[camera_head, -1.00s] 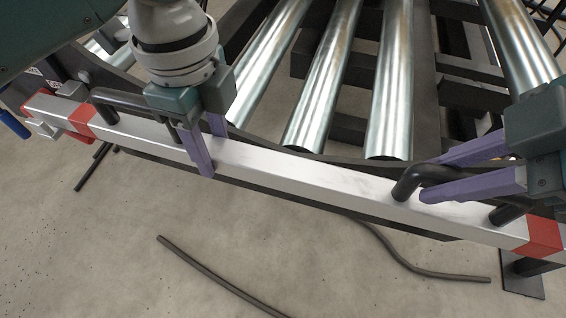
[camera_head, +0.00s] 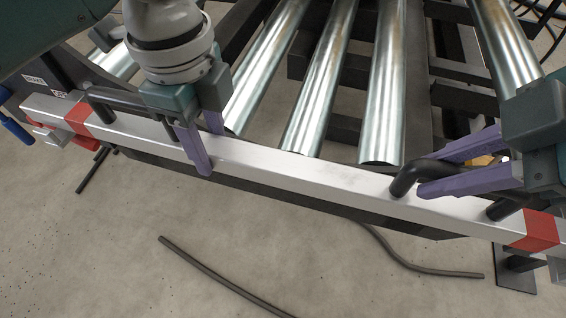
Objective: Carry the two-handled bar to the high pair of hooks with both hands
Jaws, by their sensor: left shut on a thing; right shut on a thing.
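The two-handled bar (camera_head: 300,172) is a long silver square beam with a red band near each end. It runs across the view, sloping down to the right. My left gripper (camera_head: 203,145) is shut at the right part of the black left handle (camera_head: 118,99); its jaws partly hide the handle there. My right gripper (camera_head: 440,170) is shut on the black right handle (camera_head: 404,178), with purple fingers on both sides of it. The bar is held above the floor. I cannot make out the high pair of hooks.
Several shiny metal rollers (camera_head: 322,80) on a dark frame (camera_head: 415,100) lie just beyond the bar. A dark cable (camera_head: 215,277) lies on the concrete floor (camera_head: 100,250), and another is at the lower right. The near floor is otherwise clear.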

